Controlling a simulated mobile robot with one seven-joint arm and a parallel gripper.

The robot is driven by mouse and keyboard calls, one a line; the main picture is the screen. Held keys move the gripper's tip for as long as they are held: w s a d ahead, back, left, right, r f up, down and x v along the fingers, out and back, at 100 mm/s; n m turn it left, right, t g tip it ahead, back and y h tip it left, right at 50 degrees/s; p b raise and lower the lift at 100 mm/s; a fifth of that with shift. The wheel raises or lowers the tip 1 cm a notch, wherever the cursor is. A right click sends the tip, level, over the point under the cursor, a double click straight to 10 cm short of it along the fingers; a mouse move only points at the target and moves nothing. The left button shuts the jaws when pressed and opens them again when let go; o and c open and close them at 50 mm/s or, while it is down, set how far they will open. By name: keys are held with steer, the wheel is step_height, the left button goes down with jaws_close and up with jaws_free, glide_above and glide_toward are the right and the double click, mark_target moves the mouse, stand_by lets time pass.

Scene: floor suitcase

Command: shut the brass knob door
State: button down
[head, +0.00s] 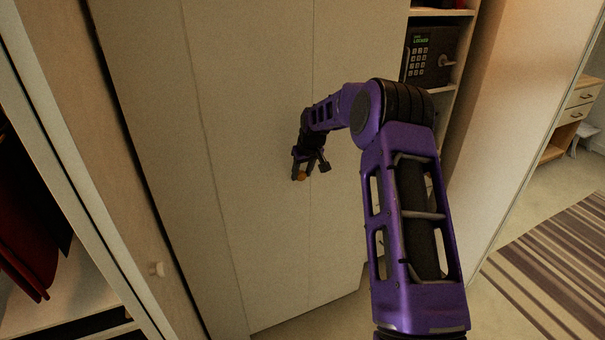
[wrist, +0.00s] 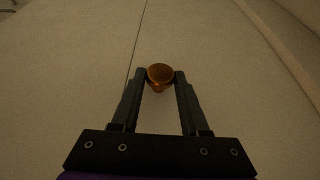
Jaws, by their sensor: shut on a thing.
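The brass knob (wrist: 159,76) is round and sits on the pale door (wrist: 75,85). In the head view the knob (head: 301,176) is small and partly hidden by the fingers. My gripper (wrist: 161,79) is shut on the knob, with one dark finger on each side of it. In the head view my gripper (head: 307,170) is against the door panel (head: 255,80), reached by my purple arm from the right. The door stands open: shelves show past its right edge. My arm hides part of that edge and the opening.
A black safe with a keypad (head: 430,53) sits on a shelf behind the door's right edge. A striped rug (head: 560,260) lies on the floor at right.

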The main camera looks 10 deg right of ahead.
steer(key=shift+w+d+r, duration=0.15)
steer(key=c, duration=0.8)
jaws_free()
steer(key=o, duration=0.4)
steer(key=shift+c, duration=0.2)
steer(key=v, duration=1.7)
steer(key=shift+s, duration=0.2)
